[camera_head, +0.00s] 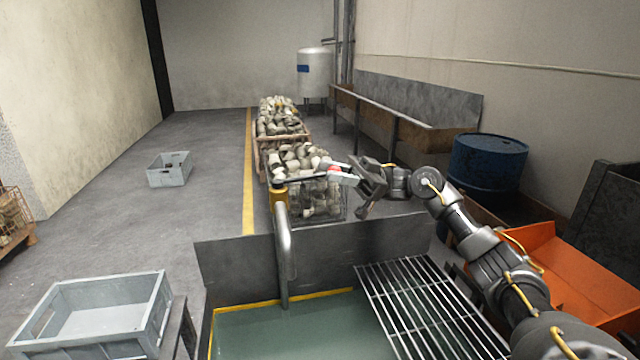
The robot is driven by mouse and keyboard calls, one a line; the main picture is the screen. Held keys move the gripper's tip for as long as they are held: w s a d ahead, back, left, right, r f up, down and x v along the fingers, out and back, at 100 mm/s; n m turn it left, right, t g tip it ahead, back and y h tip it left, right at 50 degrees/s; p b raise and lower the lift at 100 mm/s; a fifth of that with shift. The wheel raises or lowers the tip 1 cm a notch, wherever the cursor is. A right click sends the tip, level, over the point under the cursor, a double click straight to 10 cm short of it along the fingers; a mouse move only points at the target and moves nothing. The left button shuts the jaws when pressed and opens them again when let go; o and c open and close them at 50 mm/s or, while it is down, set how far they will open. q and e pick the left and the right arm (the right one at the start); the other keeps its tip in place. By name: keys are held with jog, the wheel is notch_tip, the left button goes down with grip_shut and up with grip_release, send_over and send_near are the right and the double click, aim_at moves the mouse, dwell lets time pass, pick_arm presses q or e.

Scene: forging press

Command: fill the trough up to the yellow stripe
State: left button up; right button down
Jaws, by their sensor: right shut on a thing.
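The trough (220,262) is at the bottom centre, with dark metal walls. Greenish water (285,332) lies in it. The yellow stripe (245,304) shows along the back and left inner walls, just above the water's edge. A grey tap pipe (284,240) rises at the back wall and bends down into the trough; I cannot make out a stream at its mouth. A yellow valve body (279,196) tops it, with a lever (300,179) reaching right, red near its end. My right gripper (345,172) is shut on the lever's end. My left gripper is out of view.
A metal grate (415,300) covers the trough's right part. An orange chute (540,255) and blue drum (488,165) stand right. A grey crate (95,315) is at lower left, another (169,169) on the floor. Filled bins (282,118) stand behind the tap.

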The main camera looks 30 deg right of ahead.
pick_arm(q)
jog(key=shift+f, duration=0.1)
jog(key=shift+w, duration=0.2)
pick_arm(e)
jog(key=c, duration=1.2)
grip_release()
jog(key=shift+w, duration=0.15)
pick_arm(q)
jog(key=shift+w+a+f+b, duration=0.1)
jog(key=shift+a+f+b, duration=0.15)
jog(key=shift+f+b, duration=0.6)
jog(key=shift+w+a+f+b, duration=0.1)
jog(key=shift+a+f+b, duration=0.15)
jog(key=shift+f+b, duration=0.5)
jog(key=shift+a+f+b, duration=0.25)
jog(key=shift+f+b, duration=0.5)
jog(key=shift+b, duration=0.15)
pick_arm(e)
jog(key=shift+v, duration=5.45)
